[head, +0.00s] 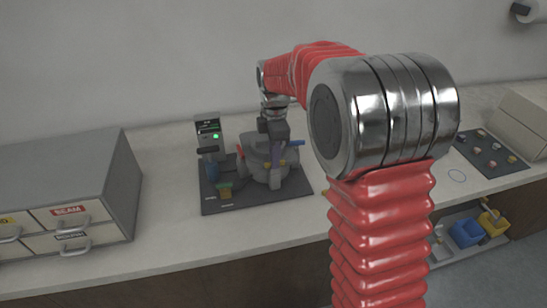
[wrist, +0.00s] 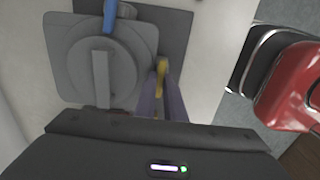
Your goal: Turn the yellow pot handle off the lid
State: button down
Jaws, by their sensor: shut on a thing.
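The yellow pot handle (wrist: 161,72) stands at the right edge of the round grey lid in the wrist view; a small part of it shows in the head view (head: 283,163). My gripper (wrist: 160,92) is shut on the yellow handle, with one finger on each side of it. In the head view my gripper (head: 277,165) reaches down at the front of the press pot. The grey lid (wrist: 75,70) lies on the press, with a raised bar across it. My fingers hide part of the handle.
A blue handle (head: 297,143) and a red handle (head: 240,151) stick out from the pot's sides. A control box (head: 209,135) with a green light stands behind left on the dark mat (head: 250,202). A grey drawer cabinet (head: 70,185) is at left.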

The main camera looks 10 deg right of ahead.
dwell(0.3)
jog(key=c, duration=1.8)
grip_release()
jog(key=shift+c, duration=0.2)
jog(key=shift+r, duration=0.1)
notch_tip(320, 180, up, 14)
jog(key=shift+f, duration=0.2)
